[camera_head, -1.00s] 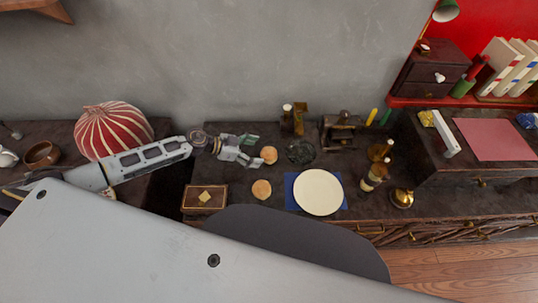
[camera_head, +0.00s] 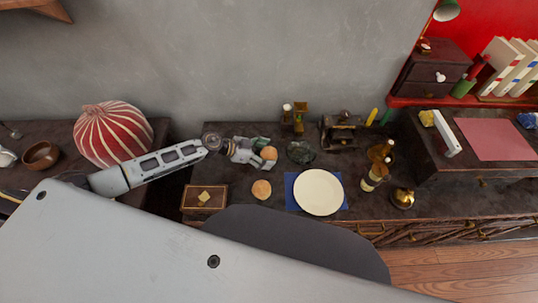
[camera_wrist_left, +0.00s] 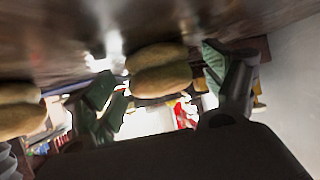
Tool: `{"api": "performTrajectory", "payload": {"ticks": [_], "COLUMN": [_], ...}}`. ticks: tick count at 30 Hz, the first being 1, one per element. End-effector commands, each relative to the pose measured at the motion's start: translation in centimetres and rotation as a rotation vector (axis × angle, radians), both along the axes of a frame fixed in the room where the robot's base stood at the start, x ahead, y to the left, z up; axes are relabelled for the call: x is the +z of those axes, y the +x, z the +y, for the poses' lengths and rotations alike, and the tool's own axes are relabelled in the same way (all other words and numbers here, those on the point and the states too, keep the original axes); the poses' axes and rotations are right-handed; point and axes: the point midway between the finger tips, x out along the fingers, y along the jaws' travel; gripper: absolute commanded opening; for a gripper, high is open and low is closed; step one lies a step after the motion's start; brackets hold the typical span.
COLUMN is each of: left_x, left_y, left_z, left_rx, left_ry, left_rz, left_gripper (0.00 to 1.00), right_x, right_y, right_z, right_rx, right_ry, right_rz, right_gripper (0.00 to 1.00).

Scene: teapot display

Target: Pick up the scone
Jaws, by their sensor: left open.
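Two round, tan scones are on the dark counter. The farther scone (camera_head: 269,153) is at the tips of my left gripper (camera_head: 262,149), which is open with green-padded fingers. In the left wrist view this scone (camera_wrist_left: 158,70) shows between the two open fingers, with a finger to each side; I cannot tell whether they touch it. The nearer scone (camera_head: 261,189) lies on the counter in front of the gripper, and a scone also shows at the left edge of the wrist view (camera_wrist_left: 18,110). My right gripper is not in view.
A white plate (camera_head: 319,192) on a blue napkin (camera_head: 290,188) lies to the right. A wooden box (camera_head: 204,197) stands to the left, and a dark round dish (camera_head: 301,152) lies just right of the gripper. Bottles (camera_head: 377,172) stand farther right.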

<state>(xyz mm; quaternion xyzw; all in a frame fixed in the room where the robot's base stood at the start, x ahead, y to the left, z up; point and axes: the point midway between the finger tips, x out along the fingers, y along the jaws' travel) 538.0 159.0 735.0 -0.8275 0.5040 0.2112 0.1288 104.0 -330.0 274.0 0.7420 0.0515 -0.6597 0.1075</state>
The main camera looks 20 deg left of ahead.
Motion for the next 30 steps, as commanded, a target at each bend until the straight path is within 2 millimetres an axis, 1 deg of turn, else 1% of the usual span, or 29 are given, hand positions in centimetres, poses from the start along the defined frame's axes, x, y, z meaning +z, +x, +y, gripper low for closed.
{"api": "performTrajectory", "payload": {"ticks": [7, 18, 19, 30], "left_x": [0.02, 0.01, 0.03, 0.35], "left_y": [-0.01, -0.02, -0.01, -0.11], "left_z": [0.01, 0.02, 0.01, -0.01], "left_rx": [0.0, 0.0, 0.0, 0.0], "left_ry": [0.0, 0.0, 0.0, 0.0], "left_rz": [0.0, 0.0, 0.0, -0.001], "left_gripper": [0.84, 0.37, 0.35, 0.35], "right_x": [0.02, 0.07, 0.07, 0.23], "right_y": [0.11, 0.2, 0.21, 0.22], "right_z": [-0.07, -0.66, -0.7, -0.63], "right_rx": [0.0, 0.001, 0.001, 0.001], "right_ry": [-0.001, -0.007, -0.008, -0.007], "right_rz": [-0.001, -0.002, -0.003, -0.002], "right_gripper": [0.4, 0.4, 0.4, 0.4]}}
